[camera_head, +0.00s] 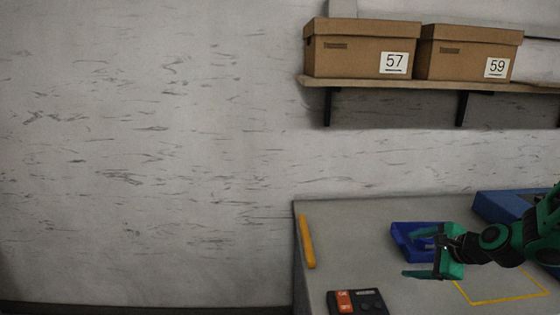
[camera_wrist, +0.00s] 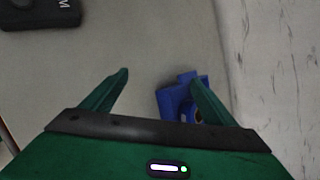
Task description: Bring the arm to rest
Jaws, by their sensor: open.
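My gripper (camera_head: 424,254) is green with two fingers, and it is over the worktop at the lower right of the head view. It points to the left in that view, with the arm coming in from the right edge. In the wrist view my gripper (camera_wrist: 160,80) has its fingers spread apart with nothing between them.
The grey worktop (camera_head: 340,245) carries a yellow bar (camera_head: 307,241), a black device with an orange part (camera_head: 345,301), a yellow outlined area (camera_head: 490,301) and a larger blue container (camera_head: 490,206). A wall shelf (camera_head: 400,86) holds boxes 57 (camera_head: 345,55) and 59 (camera_head: 455,60).

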